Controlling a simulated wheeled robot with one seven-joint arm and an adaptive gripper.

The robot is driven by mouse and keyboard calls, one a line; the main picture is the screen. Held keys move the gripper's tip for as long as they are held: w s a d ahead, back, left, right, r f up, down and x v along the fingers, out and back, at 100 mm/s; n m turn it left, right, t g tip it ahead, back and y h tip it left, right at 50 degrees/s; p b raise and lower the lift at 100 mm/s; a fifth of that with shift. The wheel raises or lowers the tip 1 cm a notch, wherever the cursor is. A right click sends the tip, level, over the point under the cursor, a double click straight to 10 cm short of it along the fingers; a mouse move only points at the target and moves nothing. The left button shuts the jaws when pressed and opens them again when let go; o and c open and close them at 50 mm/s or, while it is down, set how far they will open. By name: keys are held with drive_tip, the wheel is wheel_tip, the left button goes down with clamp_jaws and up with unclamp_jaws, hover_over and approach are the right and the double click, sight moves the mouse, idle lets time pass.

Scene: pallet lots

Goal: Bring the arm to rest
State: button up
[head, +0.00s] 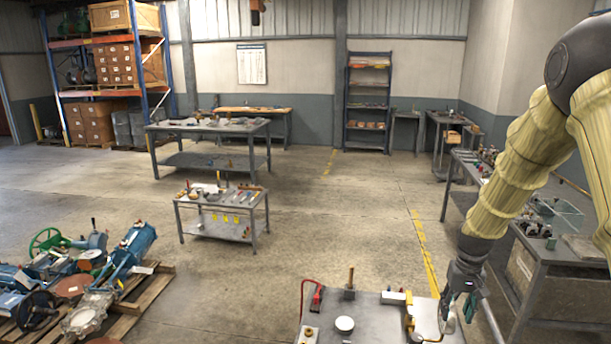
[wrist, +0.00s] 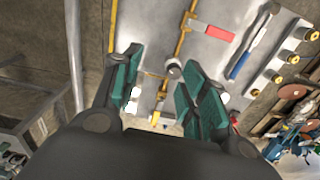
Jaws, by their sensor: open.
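My arm (head: 507,165), in a yellowish ribbed sleeve, reaches down from the upper right in the head view. My gripper (head: 457,312) points downward above the right edge of a grey-topped table (head: 375,326). In the wrist view my gripper (wrist: 160,75) has its two green-padded fingers spread apart with nothing held between them. Tools and small parts on the table show beyond the fingers. The distance between the fingertips and the table top is hard to tell.
A grey bench (head: 555,270) stands close right of my arm. A pallet of valves (head: 125,305) lies left. Open floor (head: 330,220) lies beyond.

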drive_tip(key=s+a+f+n, duration=0.1)
drive_tip(key=s+a+f, duration=0.4)
drive_tip(key=s+f, duration=0.55)
drive_tip(key=s+a+f, duration=0.4)
drive_tip(key=s+f, duration=0.4)
drive_tip(key=f, duration=0.5)
drive_tip(key=s+a+f, duration=0.2)
drive_tip(key=s+a, duration=0.1)
drive_tip(key=s, duration=0.5)
drive_tip(key=s+a+f+n, duration=0.1)
drive_tip(key=s+a+f, duration=0.2)
drive_tip(key=s, duration=0.5)
drive_tip(key=s+a+f, duration=0.2)
drive_tip(key=s+a, duration=0.1)
drive_tip(key=s, duration=0.5)
wheel_tip(320, 180, down, 11)
drive_tip(key=b, duration=1.1)
drive_tip(key=shift+w+d+f+b, duration=0.2)
drive_tip(key=shift+w+d+b, duration=0.1)
drive_tip(key=shift+b, duration=0.1)
